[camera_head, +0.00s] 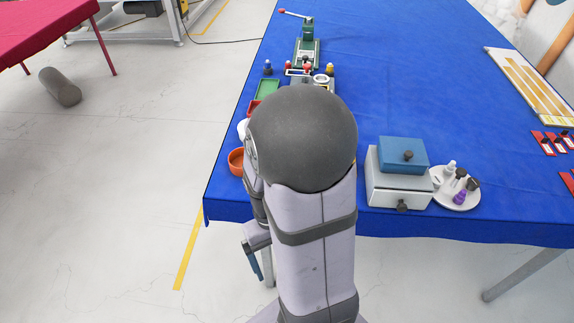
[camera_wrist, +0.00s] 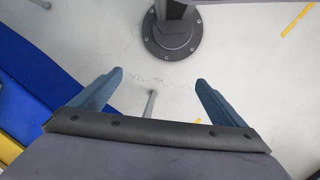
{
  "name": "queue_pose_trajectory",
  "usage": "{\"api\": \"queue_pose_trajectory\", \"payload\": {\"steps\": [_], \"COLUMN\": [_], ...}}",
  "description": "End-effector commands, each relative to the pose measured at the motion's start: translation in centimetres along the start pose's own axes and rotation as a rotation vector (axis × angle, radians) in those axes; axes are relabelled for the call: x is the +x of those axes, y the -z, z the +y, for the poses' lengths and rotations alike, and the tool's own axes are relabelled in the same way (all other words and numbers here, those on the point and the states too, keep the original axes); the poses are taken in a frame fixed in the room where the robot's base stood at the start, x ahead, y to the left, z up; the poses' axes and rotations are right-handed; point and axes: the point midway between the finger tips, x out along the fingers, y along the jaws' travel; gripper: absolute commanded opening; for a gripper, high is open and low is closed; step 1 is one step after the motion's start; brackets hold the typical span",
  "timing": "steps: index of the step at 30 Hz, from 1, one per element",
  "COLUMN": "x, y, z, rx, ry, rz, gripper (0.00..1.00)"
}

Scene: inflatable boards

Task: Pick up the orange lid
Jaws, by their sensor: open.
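No clear orange lid shows in either view. An orange round, bowl-like thing (camera_head: 237,161) sits at the table's left edge in the head view, partly hidden by my arm; I cannot tell if it is the lid. My gripper (camera_wrist: 159,80) is open and empty, with its two blue fingers apart over bare floor. In the head view, a blue finger of my gripper (camera_head: 253,262) hangs beside the table's front left corner, below the tabletop and apart from the orange thing. My arm hides part of the table.
The blue-covered table (camera_head: 420,90) has free room in its middle. A green press (camera_head: 307,50) and a green tray (camera_head: 267,90) stand at the back left.

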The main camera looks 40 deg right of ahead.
Motion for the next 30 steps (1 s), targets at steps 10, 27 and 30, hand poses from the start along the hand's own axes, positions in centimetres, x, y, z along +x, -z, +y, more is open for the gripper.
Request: {"api": "queue_pose_trajectory", "payload": {"steps": [10,27,30], "x": [-9.0,-12.1,-12.1], "y": [2.9,15.0,15.1], "z": [8.3,9.8,9.6], "rx": [-0.486,-2.103,-2.198], "ry": [-0.200,-0.687,-0.706], "rz": [0.040,0.029,0.007], "gripper": [0.95,0.95,0.95]}}
